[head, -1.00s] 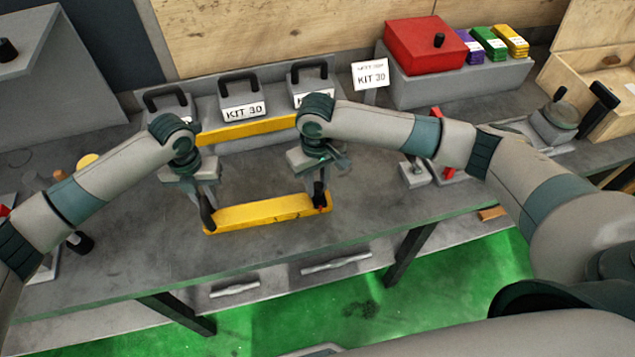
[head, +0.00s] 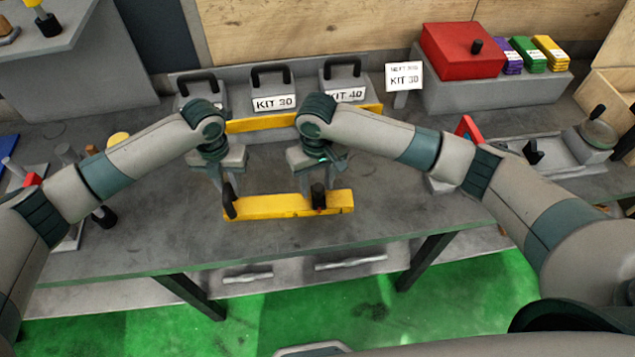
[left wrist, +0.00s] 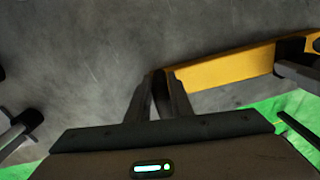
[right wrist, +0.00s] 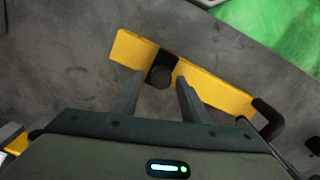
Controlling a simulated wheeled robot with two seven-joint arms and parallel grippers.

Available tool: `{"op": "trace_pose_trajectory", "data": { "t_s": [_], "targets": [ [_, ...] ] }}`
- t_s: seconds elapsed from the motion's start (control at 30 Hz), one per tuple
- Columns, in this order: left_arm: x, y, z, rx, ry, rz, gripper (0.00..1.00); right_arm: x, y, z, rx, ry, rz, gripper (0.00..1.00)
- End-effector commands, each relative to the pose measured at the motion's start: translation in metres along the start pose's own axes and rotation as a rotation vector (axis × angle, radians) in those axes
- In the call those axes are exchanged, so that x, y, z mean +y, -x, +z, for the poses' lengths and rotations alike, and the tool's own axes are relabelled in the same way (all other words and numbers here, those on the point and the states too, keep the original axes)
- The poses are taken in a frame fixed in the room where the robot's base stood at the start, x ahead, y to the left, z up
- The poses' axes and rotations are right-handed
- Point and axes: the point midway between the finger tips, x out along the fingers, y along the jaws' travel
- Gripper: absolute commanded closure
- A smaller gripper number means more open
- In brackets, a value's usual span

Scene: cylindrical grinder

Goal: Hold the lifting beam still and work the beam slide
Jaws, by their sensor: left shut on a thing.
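The lifting beam, a yellow bar (head: 275,205), lies roughly level across the picture near the bench's front edge. My left gripper (head: 229,208) is shut on its left end.
A second yellow bar (head: 265,123) lies behind my grippers, before grey kit weights (head: 272,93) with black handles. A red box (head: 462,50) and colored blocks (head: 549,52) stand on a grey stand at right. Bare bench (head: 170,225) lies left of the beam.

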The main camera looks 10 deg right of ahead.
Motion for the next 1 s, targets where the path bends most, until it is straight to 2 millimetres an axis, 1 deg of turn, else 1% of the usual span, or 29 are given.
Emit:
{"op": "trace_pose_trajectory", "data": {
  "t_s": [0.17, 0.37, 0.57, 0.8, 0.9, 1.0],
  "targets": [
    [0.0, 0.0, 0.0, 0.001, 0.0, 0.0, 1.0, 0.001, 0.001, 0.0, 0.0, -0.001, 0.001, 0.59],
    [0.001, 0.0, 0.0, 0.001, 0.0, 0.001, 1.0, 0.0, 0.013, -0.001, 0.001, -0.001, 0.0, 0.59],
    [0.001, 0.0, 0.0, 0.001, 0.001, 0.001, 1.0, 0.0, 0.04, -0.001, 0.002, -0.001, 0.0, 0.59],
    [0.001, 0.0, 0.0, 0.001, 0.001, 0.001, 1.0, 0.0, 0.083, -0.001, 0.002, 0.0, 0.0, 0.59],
    [0.001, 0.0, 0.0, 0.001, 0.001, 0.002, 1.0, 0.0, 0.099, -0.001, 0.003, 0.001, 0.0, 0.59],
    [0.001, 0.0, 0.0, 0.001, 0.001, 0.002, 1.0, 0.0, 0.11, 0.0, 0.001, 0.001, -0.001, 0.59]
  ]
}}
